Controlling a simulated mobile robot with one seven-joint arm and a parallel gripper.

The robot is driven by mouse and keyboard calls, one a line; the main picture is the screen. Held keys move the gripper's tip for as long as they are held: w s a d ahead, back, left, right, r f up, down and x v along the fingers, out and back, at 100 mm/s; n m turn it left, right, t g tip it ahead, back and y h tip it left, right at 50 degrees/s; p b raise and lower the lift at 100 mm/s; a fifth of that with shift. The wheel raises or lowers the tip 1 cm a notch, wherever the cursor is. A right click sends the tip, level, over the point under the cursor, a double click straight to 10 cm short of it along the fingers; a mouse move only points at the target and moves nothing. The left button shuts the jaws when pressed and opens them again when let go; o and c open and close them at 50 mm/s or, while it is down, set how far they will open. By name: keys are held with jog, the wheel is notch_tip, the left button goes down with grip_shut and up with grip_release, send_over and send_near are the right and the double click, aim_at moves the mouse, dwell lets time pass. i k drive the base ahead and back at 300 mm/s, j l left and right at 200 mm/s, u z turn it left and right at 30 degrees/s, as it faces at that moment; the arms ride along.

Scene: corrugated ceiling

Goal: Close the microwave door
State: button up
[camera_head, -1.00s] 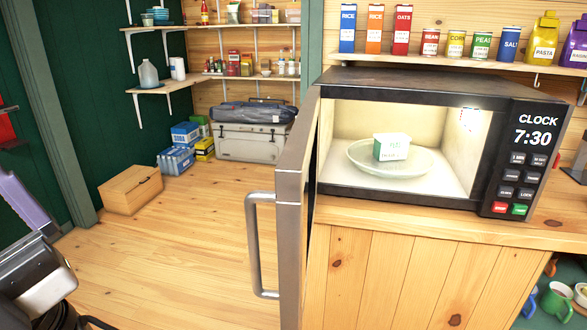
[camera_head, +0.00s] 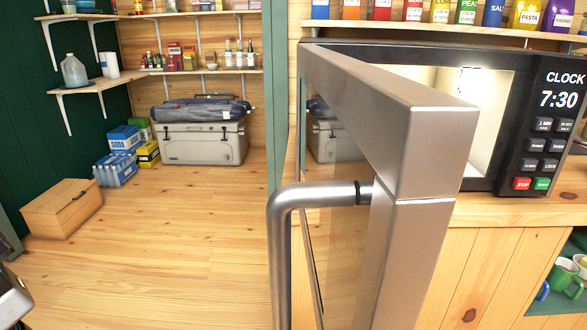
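The microwave (camera_head: 545,125) stands on a wooden counter at the right, its inside lit. Its metal-framed door (camera_head: 420,150) is open and stands out toward me, large in the middle of the view, covering most of the lit interior. The door's curved metal handle (camera_head: 282,240) faces left and toward me. A small part of my gripper or arm shows at the lower left edge, apart from the door. The fingertips are not in view.
Clear wooden floor (camera_head: 150,275) lies left of the door. A wooden box (camera_head: 62,208), soda packs (camera_head: 115,168) and a grey cooler (camera_head: 202,143) stand farther back. The counter (camera_head: 500,212) runs under the microwave. A shelf of food containers is above it.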

aim_at(383, 155)
jog(key=k+j, duration=0.75)
jog(key=j, duration=0.15)
jog(key=j+z, duration=0.05)
